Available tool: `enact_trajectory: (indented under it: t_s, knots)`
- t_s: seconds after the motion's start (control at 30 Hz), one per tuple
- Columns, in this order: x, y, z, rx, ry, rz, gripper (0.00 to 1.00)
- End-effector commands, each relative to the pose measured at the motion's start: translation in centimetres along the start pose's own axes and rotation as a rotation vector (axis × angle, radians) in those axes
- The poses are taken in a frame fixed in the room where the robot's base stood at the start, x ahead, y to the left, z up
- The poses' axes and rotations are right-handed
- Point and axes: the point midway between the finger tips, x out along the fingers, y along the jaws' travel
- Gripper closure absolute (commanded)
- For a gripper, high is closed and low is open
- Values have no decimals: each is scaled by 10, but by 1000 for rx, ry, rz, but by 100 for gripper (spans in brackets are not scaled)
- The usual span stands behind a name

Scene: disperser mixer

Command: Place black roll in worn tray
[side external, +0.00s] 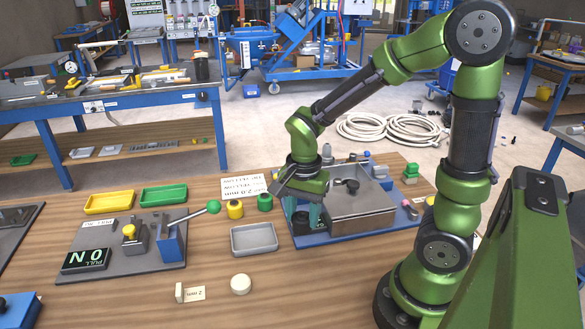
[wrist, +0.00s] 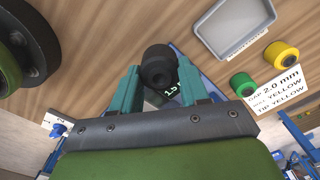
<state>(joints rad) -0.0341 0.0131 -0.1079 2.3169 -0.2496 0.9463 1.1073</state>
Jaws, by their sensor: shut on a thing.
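My gripper (side external: 308,214) is over the left part of the blue-based machine (side external: 350,232), beside its metal housing. In the wrist view its teal fingers (wrist: 158,88) are shut on the black roll (wrist: 158,66), a short dark cylinder with a hole in its end. In the side view the roll is mostly hidden between the fingers, and I cannot tell whether it is clear of the machine. The grey tray (side external: 254,250), which I take as the worn tray, lies left of the machine and looks empty. It also shows in the wrist view (wrist: 225,48), its label unreadable.
A yellow roll (side external: 235,209) and a green roll (side external: 265,202) stand behind the grey tray. Yellow (side external: 108,202) and green (side external: 163,195) trays lie farther left. A switch panel with a green-knobbed lever (side external: 213,207) is left of the grey tray. A white disc (side external: 240,284) lies in front.

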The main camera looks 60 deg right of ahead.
Motion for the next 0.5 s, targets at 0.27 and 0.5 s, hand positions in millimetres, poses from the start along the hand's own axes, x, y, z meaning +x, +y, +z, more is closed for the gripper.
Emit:
enact_trajectory:
  t_s: [0.27, 0.5]
  knots:
    - [27, 38, 31, -357, 0, 0, 86]
    - [30, 1, 25, -390, -1, 1, 86]
